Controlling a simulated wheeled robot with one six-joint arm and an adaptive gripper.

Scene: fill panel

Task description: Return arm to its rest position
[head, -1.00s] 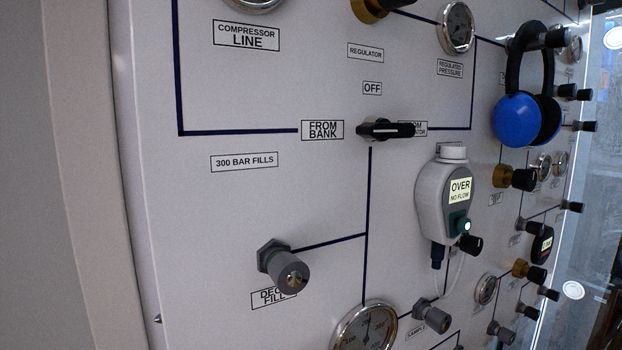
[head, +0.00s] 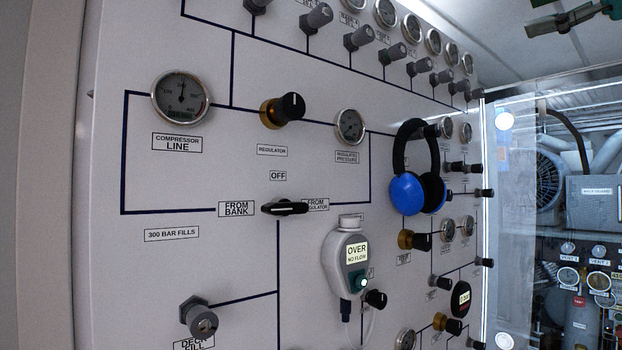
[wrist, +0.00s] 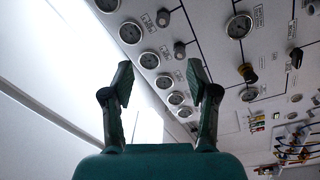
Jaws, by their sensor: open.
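My gripper (wrist: 160,82) is open and empty in the wrist view, its two dark green fingers apart with nothing between them. Beyond the fingers are the panel's gauges and a bright, pale surface. In the head view, part of my gripper (head: 567,19) shows at the top right corner, high up and clear of the panel face. The rest of my arm is out of the picture there.
The white fill panel (head: 180,275) carries gauges, knobs and valves that stick out. Blue headphones (head: 407,193) hang on it. A grey analyser (head: 338,262) reading "OVER NO FLOW" is mounted lower down. Machinery (head: 595,205) shows behind glass at the right.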

